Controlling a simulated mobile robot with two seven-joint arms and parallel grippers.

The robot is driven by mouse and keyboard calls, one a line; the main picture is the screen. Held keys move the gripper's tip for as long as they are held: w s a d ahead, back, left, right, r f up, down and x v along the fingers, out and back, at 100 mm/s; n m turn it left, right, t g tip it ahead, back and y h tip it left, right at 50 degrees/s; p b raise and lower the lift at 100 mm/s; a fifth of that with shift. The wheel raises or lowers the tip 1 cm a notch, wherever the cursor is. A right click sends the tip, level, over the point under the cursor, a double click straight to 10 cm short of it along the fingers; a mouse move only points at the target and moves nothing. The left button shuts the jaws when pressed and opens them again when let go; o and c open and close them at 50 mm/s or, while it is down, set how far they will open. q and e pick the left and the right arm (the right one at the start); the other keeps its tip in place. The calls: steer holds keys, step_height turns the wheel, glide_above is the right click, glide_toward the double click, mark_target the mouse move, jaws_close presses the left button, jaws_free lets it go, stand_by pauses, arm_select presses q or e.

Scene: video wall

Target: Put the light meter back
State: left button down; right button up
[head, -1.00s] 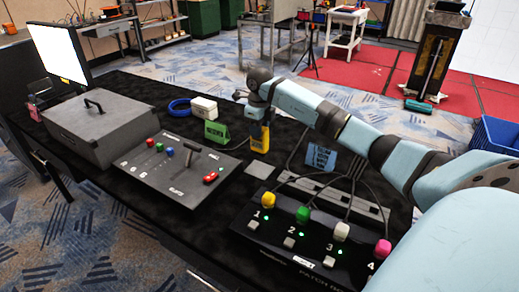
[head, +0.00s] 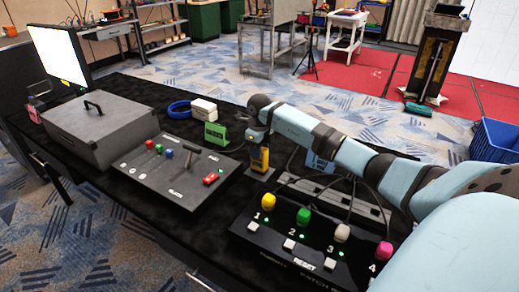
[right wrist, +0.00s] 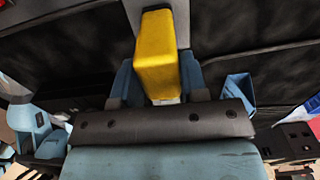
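The light meter (head: 259,160) is a yellow block with a dark lower part, upright on or just above a small grey plate (head: 265,175) on the black table; I cannot tell if it touches. My right gripper (head: 260,140) reaches down over its top. In the right wrist view the yellow block (right wrist: 160,62) sits between the two blue-grey fingers (right wrist: 158,85), which close on its sides. Its underside is hidden there. My left gripper is not in view.
A control panel (head: 165,182) with coloured knobs and a grey case (head: 100,122) lie left. A green sign (head: 215,135) and a white box (head: 203,109) stand behind. A patch box (head: 300,250) with several coloured plugs and cables is in front right. A blue sign (head: 318,162) stands near my arm.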

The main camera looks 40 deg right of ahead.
steer(key=o, duration=0.3)
steer(key=shift+o, duration=0.2)
steer(key=shift+r, duration=0.2)
arm_select(q)
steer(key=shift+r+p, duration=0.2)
steer(key=shift+p, duration=0.45)
arm_select(e)
step_height(320, 180, up, 12)
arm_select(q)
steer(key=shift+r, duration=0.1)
